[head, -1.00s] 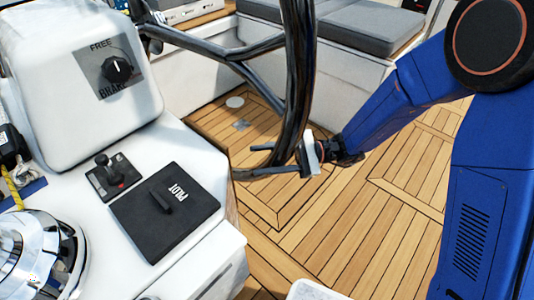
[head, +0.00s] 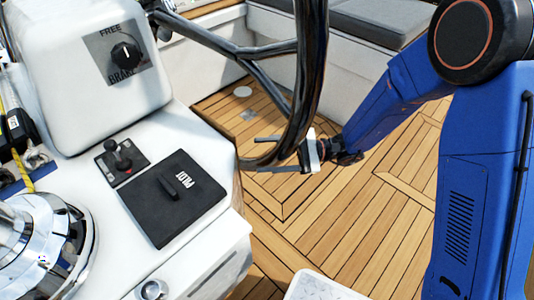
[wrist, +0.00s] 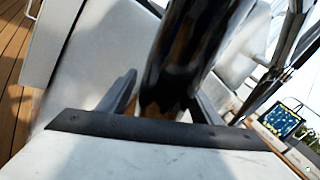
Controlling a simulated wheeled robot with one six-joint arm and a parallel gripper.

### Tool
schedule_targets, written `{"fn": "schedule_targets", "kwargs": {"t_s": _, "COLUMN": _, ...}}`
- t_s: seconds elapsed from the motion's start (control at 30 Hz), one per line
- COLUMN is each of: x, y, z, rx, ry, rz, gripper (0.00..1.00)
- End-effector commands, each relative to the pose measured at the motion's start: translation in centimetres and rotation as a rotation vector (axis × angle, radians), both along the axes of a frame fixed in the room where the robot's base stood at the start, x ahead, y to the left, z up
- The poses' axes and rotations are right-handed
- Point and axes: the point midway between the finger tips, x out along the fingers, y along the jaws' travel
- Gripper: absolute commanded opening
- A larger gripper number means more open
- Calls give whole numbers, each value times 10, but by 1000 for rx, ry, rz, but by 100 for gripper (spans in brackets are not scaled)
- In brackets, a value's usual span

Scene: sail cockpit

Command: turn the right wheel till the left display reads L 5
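The wheel (head: 314,65) is a dark, glossy rim with dark spokes, seen from the side in the head view. My gripper (head: 262,154) is at the lower part of the rim, with one finger on each side of it. The wrist view shows the dark rim (wrist: 180,60) passing between the fingers (wrist: 165,98). The fingers look wide apart, with a gap between the left one and the rim. A small lit screen (wrist: 282,120) shows at the right of the wrist view. Its reading is too small to tell, and I cannot tell which display it is.
A white console with a FREE/BRAKE knob (head: 125,53), a small lever (head: 122,160) and a black PILOT cover (head: 172,198) stands at the left. A chrome winch (head: 40,240) is in front. Grey seat cushions (head: 372,22) lie behind. The teak floor (head: 330,225) is clear.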

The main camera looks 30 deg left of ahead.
Motion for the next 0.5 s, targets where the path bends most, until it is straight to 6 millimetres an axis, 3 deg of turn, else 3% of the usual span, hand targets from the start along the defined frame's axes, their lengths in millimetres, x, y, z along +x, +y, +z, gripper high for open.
{"fn": "schedule_targets", "kwargs": {"t_s": 0.27, "x": 9, "y": -10, "z": -1, "rx": 0, "ry": -1, "rz": -4, "gripper": 59}}
{"fn": "schedule_targets", "kwargs": {"t_s": 0.5, "x": 34, "y": -42, "z": -4, "rx": 0, "ry": 0, "rz": -4, "gripper": 59}}
